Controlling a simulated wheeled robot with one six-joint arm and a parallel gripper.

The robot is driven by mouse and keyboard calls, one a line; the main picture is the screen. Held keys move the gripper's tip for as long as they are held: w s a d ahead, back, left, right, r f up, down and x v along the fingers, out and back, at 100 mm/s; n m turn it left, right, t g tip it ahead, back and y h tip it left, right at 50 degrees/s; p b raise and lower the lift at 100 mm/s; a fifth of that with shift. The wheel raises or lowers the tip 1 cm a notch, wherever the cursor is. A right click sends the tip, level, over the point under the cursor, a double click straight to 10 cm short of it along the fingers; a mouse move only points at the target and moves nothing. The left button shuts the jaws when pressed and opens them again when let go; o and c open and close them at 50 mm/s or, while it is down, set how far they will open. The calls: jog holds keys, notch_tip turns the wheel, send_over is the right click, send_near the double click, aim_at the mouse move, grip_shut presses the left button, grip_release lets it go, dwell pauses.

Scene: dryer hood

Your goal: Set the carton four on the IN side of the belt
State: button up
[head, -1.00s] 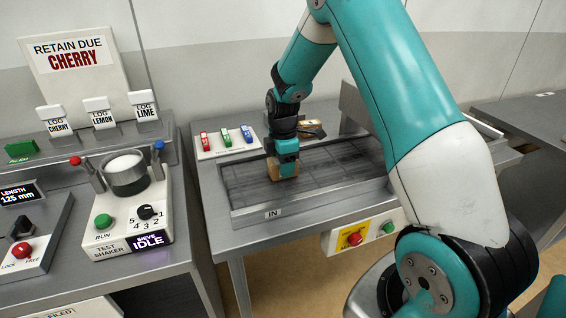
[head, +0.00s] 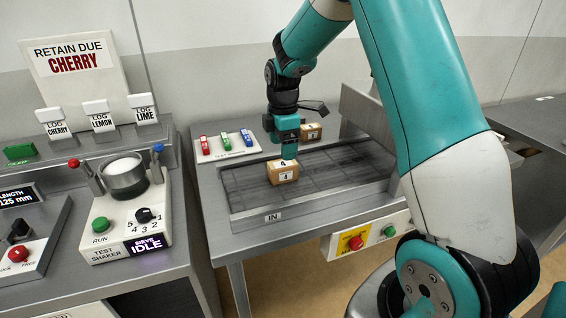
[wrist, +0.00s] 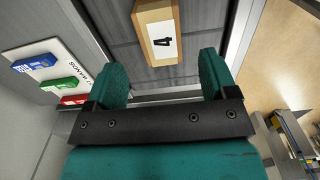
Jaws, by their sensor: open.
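The carton four (head: 283,172), a small brown box with white labels marked 4, sits on the dark belt (head: 325,172) in its left part, close to the IN label (head: 272,217). In the wrist view the carton (wrist: 158,35) lies beyond the fingertips, with its 4 label facing the camera. My gripper (head: 287,152) is above the carton, pointing down. In the wrist view its two fingers (wrist: 165,75) are spread apart with nothing between them.
A white plate (head: 226,143) with red, green and blue pieces lies behind the belt. Another carton (head: 311,131) stands at the back near the metal hood (head: 365,110). A panel with red and green buttons (head: 356,243) is on the front. The belt's front left is bare.

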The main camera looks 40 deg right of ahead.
aim_at(282, 164)
jog(key=s+a+r+m+y, duration=0.1)
jog(key=s+a+r+m, duration=0.1)
jog(key=s+a+r, duration=0.65)
jog(key=s+a+r+m+y, duration=0.2)
jog(key=s+a+m, duration=0.3)
jog(key=s+a, duration=1)
jog(key=s+y, duration=0.1)
jog(key=s, duration=0.3)
jog(key=shift+s+a+r+m, duration=0.15)
jog(key=shift+s+a+m, duration=0.2)
jog(key=shift+m, duration=0.05)
